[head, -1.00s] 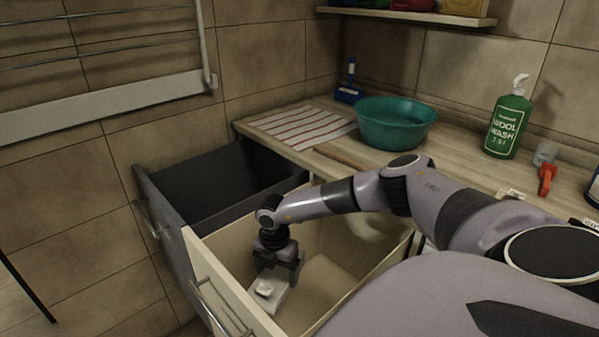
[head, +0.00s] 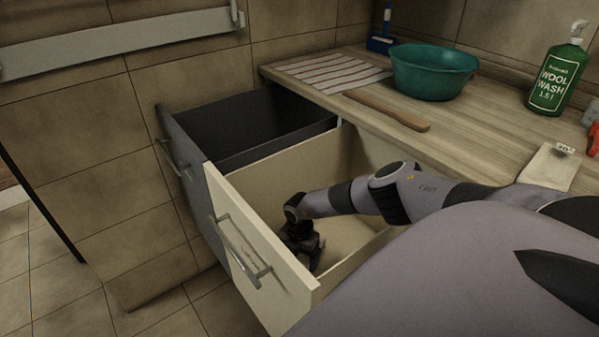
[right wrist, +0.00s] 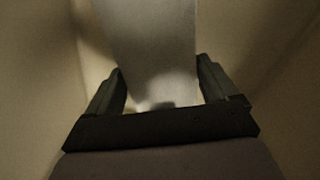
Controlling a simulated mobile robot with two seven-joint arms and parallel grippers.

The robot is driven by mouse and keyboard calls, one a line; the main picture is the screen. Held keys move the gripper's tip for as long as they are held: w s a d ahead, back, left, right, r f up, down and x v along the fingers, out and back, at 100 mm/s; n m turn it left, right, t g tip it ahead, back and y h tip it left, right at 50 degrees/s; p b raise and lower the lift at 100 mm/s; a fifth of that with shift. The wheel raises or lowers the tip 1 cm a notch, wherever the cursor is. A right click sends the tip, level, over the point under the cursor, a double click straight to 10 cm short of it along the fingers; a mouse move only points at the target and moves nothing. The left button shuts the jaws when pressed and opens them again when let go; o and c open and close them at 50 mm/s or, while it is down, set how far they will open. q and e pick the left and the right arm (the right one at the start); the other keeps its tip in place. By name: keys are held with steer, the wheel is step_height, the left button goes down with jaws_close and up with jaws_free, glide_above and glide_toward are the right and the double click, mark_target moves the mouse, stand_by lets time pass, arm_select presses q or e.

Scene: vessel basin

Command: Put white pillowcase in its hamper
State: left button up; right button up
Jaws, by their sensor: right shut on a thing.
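The white pillowcase (right wrist: 150,45) shows in the right wrist view as a pale folded strip between the two fingers of my right gripper (right wrist: 160,78), which is shut on it. In the head view my right gripper (head: 303,252) is down inside the cream pull-out hamper (head: 350,160), near its front panel. The pillowcase is hidden there behind the gripper and the panel. The cream hamper walls surround the gripper in the wrist view. My left gripper is not in view.
A dark grey pull-out hamper (head: 250,108) stands open beside the cream one. The counter holds a striped cloth (head: 332,72), teal basin (head: 432,72), wooden stick (head: 388,110), green wool wash bottle (head: 556,80) and a pale labelled item (head: 548,170).

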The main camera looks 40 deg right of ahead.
mark_target(299, 256)
step_height(299, 256, down, 4)
steer(key=shift+r+b, duration=0.25)
steer(key=shift+b, duration=0.7)
steer(key=shift+f, duration=0.15)
steer(key=o, duration=1.1)
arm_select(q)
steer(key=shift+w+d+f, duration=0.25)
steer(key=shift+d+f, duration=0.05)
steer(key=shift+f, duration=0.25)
arm_select(e)
step_height(299, 256, up, 12)
steer(key=p, duration=0.6)
steer(key=shift+f, duration=0.2)
steer(key=shift+r, duration=0.4)
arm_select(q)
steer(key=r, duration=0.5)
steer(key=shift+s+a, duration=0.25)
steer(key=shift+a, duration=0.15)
